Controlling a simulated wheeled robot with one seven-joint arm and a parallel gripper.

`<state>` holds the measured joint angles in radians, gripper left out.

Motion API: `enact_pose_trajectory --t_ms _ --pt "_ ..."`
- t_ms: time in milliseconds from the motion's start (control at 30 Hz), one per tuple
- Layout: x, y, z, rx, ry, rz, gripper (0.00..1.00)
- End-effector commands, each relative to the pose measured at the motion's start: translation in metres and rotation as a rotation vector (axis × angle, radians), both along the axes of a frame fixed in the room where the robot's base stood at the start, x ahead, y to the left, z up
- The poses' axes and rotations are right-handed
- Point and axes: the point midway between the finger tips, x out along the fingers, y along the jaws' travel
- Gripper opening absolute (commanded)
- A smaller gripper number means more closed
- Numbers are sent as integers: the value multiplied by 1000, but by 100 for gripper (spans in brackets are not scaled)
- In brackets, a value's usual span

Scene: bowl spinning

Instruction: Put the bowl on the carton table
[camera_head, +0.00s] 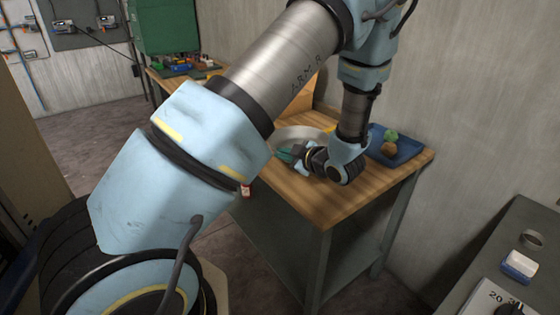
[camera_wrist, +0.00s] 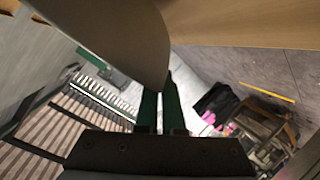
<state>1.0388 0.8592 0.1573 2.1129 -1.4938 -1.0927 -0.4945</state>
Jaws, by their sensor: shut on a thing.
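A pale grey bowl (camera_head: 303,132) is at the wooden table (camera_head: 315,205), partly hidden behind my arm. My gripper (camera_head: 286,155) has green fingers and is shut on the near side of the bowl. In the wrist view the bowl's large grey side (camera_wrist: 110,40) fills the upper left, and my gripper's fingers (camera_wrist: 160,98) meet its lower edge. I cannot tell whether the bowl touches the tabletop. An orange-brown panel (camera_head: 301,96), perhaps a carton, stands behind the bowl. I cannot tell which surface is the carton table.
A blue tray (camera_head: 407,153) with a green and a brown item lies on the table's right side. Another wooden table with small items (camera_head: 178,68) stands at the back left. A grey worktop (camera_head: 495,245) is at the right. The wooden table's front corner is bare.

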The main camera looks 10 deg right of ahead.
Motion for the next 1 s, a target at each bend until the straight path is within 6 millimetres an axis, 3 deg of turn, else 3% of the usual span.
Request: enact_pose_trajectory --t_ms 300,667,900,1000 --pt "0 0 -36 1 0 0 0" --pt "0 0 -41 0 -1 1 0" --pt "0 0 -40 0 1 1 29" --pt "0 0 -40 0 1 1 35"
